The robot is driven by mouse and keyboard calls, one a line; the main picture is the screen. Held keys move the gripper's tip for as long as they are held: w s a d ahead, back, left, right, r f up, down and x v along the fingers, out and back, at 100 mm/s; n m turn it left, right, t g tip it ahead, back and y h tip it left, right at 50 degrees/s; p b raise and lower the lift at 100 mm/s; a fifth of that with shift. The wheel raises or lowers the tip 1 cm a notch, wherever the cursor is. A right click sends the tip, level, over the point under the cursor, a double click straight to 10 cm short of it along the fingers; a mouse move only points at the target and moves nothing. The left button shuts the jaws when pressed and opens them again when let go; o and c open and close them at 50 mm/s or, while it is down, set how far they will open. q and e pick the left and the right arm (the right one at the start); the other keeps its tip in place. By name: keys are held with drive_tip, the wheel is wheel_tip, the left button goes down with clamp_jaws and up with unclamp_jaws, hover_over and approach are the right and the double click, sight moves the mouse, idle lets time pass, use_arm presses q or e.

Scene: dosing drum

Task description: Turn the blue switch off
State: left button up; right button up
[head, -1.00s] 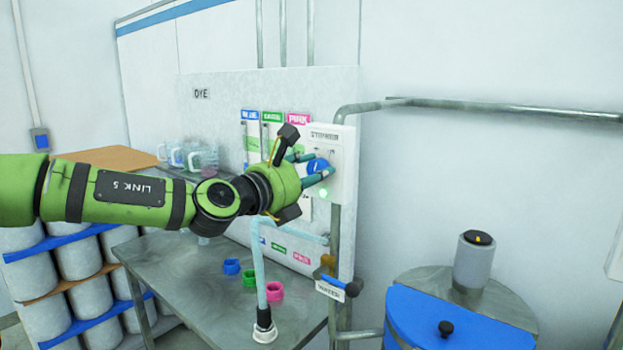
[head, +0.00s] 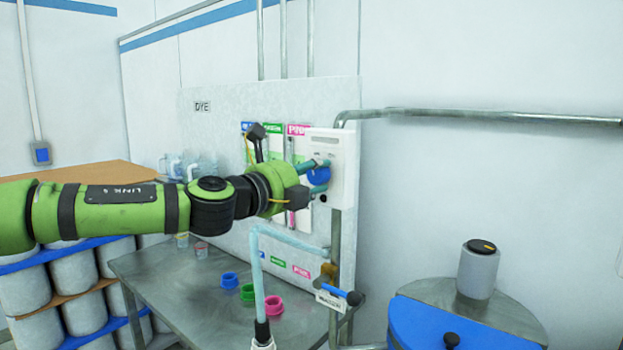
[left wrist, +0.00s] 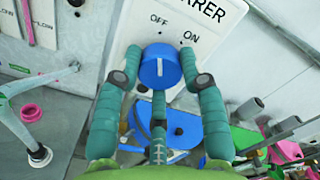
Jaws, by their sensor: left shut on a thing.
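The blue switch (head: 319,176) is a round knob on a white control box (head: 343,150) mounted on the dye panel. In the left wrist view the blue switch (left wrist: 160,67) has a white mark that points straight up, toward the OFF label (left wrist: 158,20); the ON label (left wrist: 190,37) is to its right. My left gripper (head: 316,177) is shut on the switch, one finger on each side of it. The fingers hide part of the knob's sides. My right gripper is not in view.
A grey pipe (head: 480,115) runs right from above the box. A water valve with a blue handle (head: 340,293) is below it. Blue, green and pink cups (head: 248,292) stand on the metal table (head: 190,300). A blue-lidded drum (head: 430,325) is at lower right.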

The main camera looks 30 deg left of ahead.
use_arm(q)
drive_tip(key=shift+d+f+n, duration=0.1)
drive_tip(key=shift+f+n, duration=0.05)
drive_tip(key=shift+n, duration=0.25)
drive_tip(key=o, duration=1.1)
drive_tip(key=shift+o, duration=0.2)
drive_tip(key=shift+s+r, duration=0.2)
drive_tip(key=shift+s, duration=0.7)
drive_tip(key=s, duration=1)
drive_tip(key=shift+a+f, duration=0.15)
drive_tip(key=shift+a, duration=0.3)
drive_tip(key=shift+s, duration=0.1)
